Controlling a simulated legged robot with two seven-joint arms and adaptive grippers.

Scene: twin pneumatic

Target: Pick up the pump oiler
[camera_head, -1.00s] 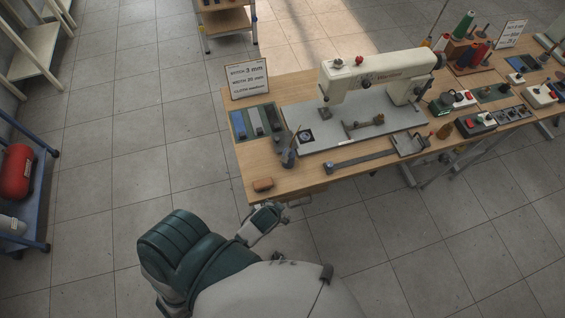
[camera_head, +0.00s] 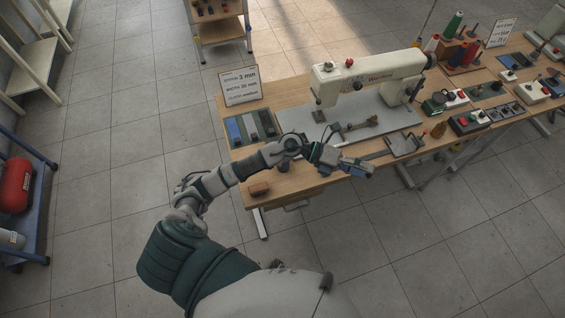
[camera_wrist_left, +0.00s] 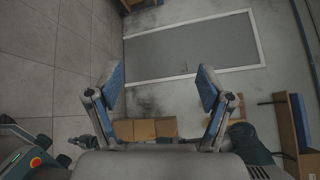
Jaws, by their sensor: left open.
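The grey can with a thin spout, which looks like the pump oiler, stood at the table's front left a second ago. My left forearm now covers that place in the head view, so I cannot make it out. My left gripper (camera_head: 358,168) hangs over the table's front edge, to the right of that place. In the left wrist view my left gripper (camera_wrist_left: 162,85) is open, with blue pads far apart and nothing between them. My right gripper does not show.
The wooden table (camera_head: 296,186) bears a white sewing machine (camera_head: 370,75), a sign (camera_head: 240,86), a brown block (camera_head: 259,188) and a metal bracket (camera_head: 405,145). Thread spools (camera_head: 453,25) and control boxes (camera_head: 470,123) lie right. Floor in front is clear.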

